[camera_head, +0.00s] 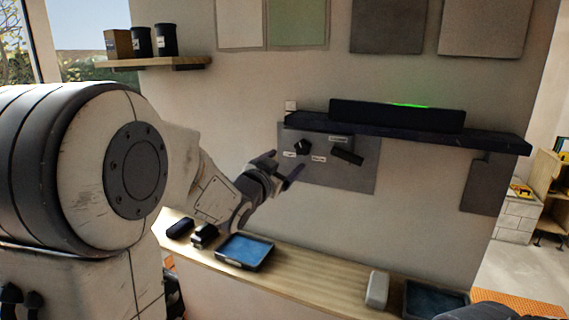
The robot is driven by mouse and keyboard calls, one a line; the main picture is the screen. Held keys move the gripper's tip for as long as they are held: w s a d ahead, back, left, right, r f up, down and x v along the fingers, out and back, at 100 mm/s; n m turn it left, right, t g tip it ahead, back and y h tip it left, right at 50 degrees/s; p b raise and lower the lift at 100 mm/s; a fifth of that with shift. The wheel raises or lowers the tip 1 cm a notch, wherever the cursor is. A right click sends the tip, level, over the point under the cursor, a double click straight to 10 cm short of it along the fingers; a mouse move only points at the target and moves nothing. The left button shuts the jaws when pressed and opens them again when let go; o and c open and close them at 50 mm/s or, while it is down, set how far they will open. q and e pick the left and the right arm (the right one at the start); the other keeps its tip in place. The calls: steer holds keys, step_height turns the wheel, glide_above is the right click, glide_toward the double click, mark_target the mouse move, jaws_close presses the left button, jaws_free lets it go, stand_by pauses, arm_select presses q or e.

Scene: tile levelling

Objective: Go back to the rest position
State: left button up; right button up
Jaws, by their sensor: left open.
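My left arm comes in from the left and fills much of that side of the head view. My left gripper (281,171) is open, with its fingers apart and nothing visible between them. It is in front of the grey wall panel (350,179), near the panel's left edge. A dark knob (303,147) and a dark lever-like piece (347,156) are on the panel, to the right of the gripper, with small white labels around them. I cannot tell whether the gripper touches the panel. My right gripper is not seen; only a dark shape shows at the lower right corner.
A dark shelf (490,138) carries a long black bar (395,115) with a green light. Below, a wooden ledge (318,275) holds a blue tray (244,252), a white block (377,289) and a second blue tray (435,300). A small shelf (150,64) with containers is upper left.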

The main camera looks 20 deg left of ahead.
arm_select(q)
steer(key=s+d+f+g+h, duration=0.1)
steer(key=s+d+f+g, duration=0.35)
steer(key=d+f, duration=0.3)
steer(key=s+d+f+g+h, duration=0.1)
steer(key=s+d+f+g, duration=0.3)
steer(key=s+d+f, duration=0.3)
steer(key=s+d+f+m+g, duration=0.1)
steer(key=s+d+f+g, duration=0.1)
steer(key=s, duration=0.6)
steer(key=s+d+f+m+g+y, duration=0.1)
steer(key=s+g, duration=0.3)
steer(key=s, duration=0.4)
steer(key=s+d+f+m+g, duration=0.1)
steer(key=s+d+f+g, duration=0.2)
steer(key=s, duration=0.5)
steer(key=shift+f+y, duration=0.3)
steer(key=shift+f, duration=0.05)
steer(key=shift+g, duration=0.25)
